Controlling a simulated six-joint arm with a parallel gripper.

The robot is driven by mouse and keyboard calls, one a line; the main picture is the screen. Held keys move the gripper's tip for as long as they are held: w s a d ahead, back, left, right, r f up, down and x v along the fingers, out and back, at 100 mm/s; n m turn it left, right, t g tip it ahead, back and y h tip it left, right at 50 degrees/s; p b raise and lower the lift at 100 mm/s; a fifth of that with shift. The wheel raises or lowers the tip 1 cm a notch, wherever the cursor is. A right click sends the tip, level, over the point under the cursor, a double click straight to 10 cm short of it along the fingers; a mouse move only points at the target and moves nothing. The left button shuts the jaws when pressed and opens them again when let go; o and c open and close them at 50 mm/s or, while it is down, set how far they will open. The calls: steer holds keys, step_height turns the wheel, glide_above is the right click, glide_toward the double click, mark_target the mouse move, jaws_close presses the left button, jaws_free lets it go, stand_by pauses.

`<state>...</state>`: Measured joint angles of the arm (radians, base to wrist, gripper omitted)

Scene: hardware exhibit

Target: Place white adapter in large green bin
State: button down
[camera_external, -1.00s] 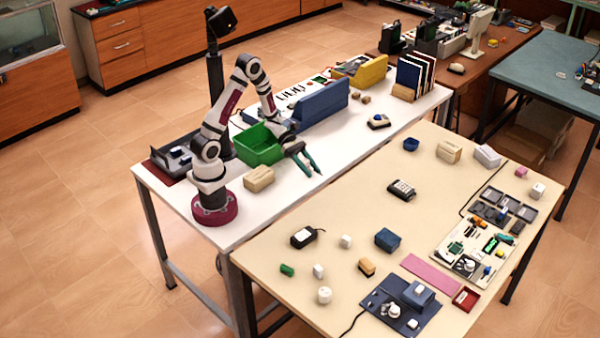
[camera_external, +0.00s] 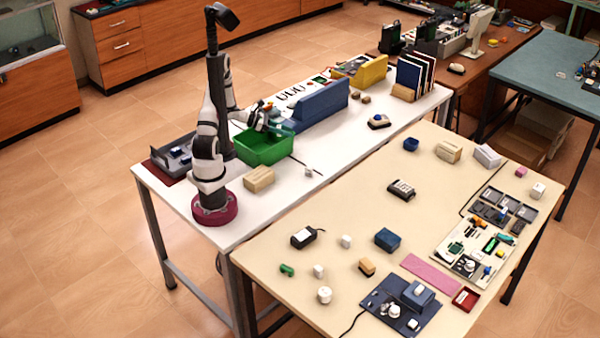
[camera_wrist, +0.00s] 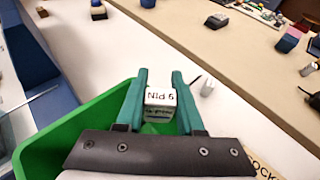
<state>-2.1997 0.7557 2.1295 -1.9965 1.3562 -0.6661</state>
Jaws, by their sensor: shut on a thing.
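The large green bin (camera_external: 264,152) stands on the white table. In the wrist view, its green wall (camera_wrist: 75,125) lies below and left of the fingers. In the external view, my gripper (camera_external: 283,130) is over the bin's right end. The adapter is too small to make out there.
A tan block (camera_external: 259,179) lies in front of the bin. A small white item (camera_external: 308,172) with a dark cable lies to its right. A long blue bin (camera_external: 312,108) stands close behind the gripper.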

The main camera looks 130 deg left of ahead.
steer(key=shift+f, duration=0.3)
steer(key=shift+f, duration=0.3)
steer(key=c, duration=0.5)
jaws_free()
steer(key=v, duration=1.2)
steer(key=shift+r, duration=0.5)
